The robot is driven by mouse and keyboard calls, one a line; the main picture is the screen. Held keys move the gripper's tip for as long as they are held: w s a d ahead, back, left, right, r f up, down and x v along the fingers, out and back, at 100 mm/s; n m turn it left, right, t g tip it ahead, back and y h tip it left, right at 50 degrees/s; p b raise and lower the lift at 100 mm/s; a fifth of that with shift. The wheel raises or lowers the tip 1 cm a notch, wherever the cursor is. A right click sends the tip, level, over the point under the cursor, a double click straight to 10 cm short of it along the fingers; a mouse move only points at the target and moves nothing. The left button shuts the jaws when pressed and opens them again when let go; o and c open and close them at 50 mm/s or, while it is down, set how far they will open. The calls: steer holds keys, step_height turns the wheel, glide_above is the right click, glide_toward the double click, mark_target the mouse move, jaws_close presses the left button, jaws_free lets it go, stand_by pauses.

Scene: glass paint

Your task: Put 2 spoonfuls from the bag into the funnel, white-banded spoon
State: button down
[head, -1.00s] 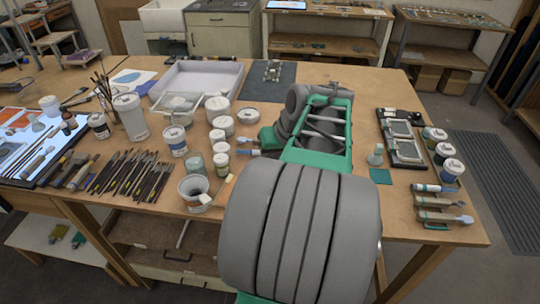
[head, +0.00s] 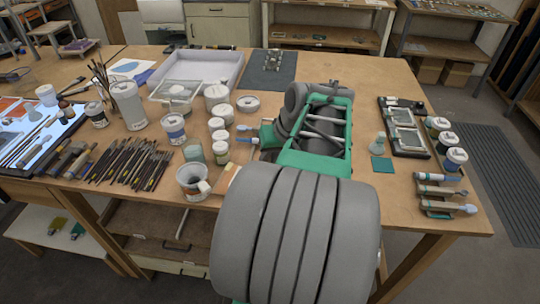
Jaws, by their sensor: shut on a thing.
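My arm fills the middle of the head view. Its far end bends left at a green part, and my fingertips are hidden behind my own arm, so what they hold does not show. Several spoon-like tools (head: 442,191) lie on a rack at the right front edge; a white band is too small to make out. Two thin handled tools (head: 244,140) stick out left of my arm, one partly blue. I cannot make out the bag.
White jars (head: 219,135) and a mug (head: 192,182) stand left of my arm. Brushes (head: 128,167) lie at the left front. A pale tray (head: 205,75) and a dark mat (head: 267,70) are at the back. Lidded pots (head: 447,142) stand at right. The back right tabletop is clear.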

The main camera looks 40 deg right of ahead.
steer(key=shift+r, duration=0.1)
steer(key=shift+w+d+r+p, duration=0.2)
steer(key=shift+d+r+p, duration=0.05)
steer(key=shift+r+p, duration=0.35)
steer(key=shift+w+d+r+p, duration=0.15)
steer(key=shift+d+r+p, duration=0.05)
steer(key=shift+r+p, duration=0.35)
steer(key=shift+w+d+r+p, duration=0.2)
steer(key=shift+d+r+p, duration=0.05)
steer(key=shift+r+p, duration=0.3)
step_height(320, 180, up, 5)
steer(key=p, duration=0.3)
steer(key=shift+f+p, duration=0.2)
steer(key=shift+p, duration=0.15)
steer(key=shift+f, duration=0.1)
